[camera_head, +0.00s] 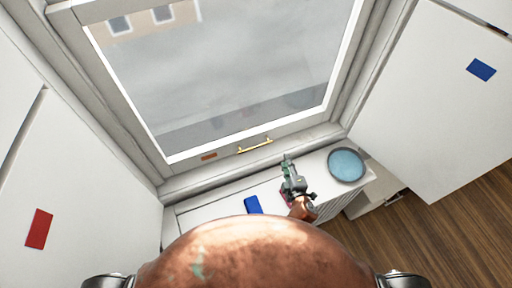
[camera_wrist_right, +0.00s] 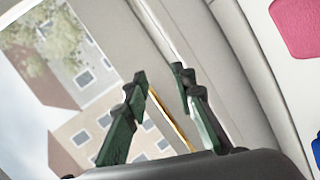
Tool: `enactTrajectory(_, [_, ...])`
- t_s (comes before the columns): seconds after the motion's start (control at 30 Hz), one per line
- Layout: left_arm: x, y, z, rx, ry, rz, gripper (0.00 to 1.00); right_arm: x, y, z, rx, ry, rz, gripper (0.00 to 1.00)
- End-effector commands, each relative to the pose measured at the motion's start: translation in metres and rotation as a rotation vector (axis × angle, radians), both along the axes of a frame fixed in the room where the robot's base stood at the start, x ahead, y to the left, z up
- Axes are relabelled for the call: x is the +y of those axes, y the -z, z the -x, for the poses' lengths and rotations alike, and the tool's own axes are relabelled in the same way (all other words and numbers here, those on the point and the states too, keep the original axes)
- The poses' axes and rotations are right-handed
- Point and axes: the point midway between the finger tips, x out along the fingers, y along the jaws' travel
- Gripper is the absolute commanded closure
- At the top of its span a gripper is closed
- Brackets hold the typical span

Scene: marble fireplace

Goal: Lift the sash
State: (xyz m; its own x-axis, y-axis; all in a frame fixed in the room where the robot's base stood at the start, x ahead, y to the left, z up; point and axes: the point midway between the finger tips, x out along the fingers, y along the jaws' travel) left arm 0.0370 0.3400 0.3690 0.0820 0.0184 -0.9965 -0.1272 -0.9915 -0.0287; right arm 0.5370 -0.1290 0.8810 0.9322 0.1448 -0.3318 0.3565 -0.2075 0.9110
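The window sash (camera_head: 130,95) has a white frame around a large pane and fills the upper middle of the head view. A gold bar handle (camera_head: 255,146) sits on its bottom rail. My right gripper (camera_head: 287,158) is in front of the window, to the right of the handle and apart from it in the head view. In the right wrist view, its two dark green fingers (camera_wrist_right: 160,76) are spread, and a thin gold bar (camera_wrist_right: 170,118) shows between them. I see no contact, and the depth between them is unclear. My left gripper is out of view.
A white ledge (camera_head: 222,210) below the window holds a blue block (camera_head: 253,204) and a round blue-grey dish (camera_head: 346,164). White panels stand at both sides, with a red patch (camera_head: 39,228) at left and a blue patch (camera_head: 481,69) at right. Wooden floor (camera_head: 460,235) is clear at lower right.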

Motion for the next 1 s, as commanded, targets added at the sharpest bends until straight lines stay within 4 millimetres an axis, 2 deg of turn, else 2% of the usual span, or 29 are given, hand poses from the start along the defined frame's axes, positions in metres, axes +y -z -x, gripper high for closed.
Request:
enactTrajectory(0.03, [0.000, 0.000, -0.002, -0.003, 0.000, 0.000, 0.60, 0.029, -0.008, -0.005, -0.058, -0.089, 0.061, 0.76])
enactTrajectory(0.1, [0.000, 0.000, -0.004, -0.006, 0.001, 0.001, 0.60, 0.062, -0.016, -0.006, -0.125, -0.189, 0.130, 0.76])
enactTrajectory(0.23, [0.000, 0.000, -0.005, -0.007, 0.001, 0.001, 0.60, 0.095, -0.023, -0.005, -0.193, -0.290, 0.198, 0.76])
enactTrajectory(0.37, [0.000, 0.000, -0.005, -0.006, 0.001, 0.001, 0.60, 0.107, -0.023, -0.013, -0.209, -0.313, 0.211, 0.76])
enactTrajectory(0.7, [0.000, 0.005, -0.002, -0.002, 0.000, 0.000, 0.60, 0.125, -0.012, -0.060, -0.204, -0.308, 0.208, 0.76])
enactTrajectory(0.83, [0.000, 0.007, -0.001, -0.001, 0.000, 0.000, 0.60, 0.128, -0.010, -0.070, -0.204, -0.308, 0.207, 0.76])
enactTrajectory(1.0, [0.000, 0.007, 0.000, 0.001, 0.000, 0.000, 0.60, 0.130, -0.009, -0.073, -0.203, -0.308, 0.206, 0.76])
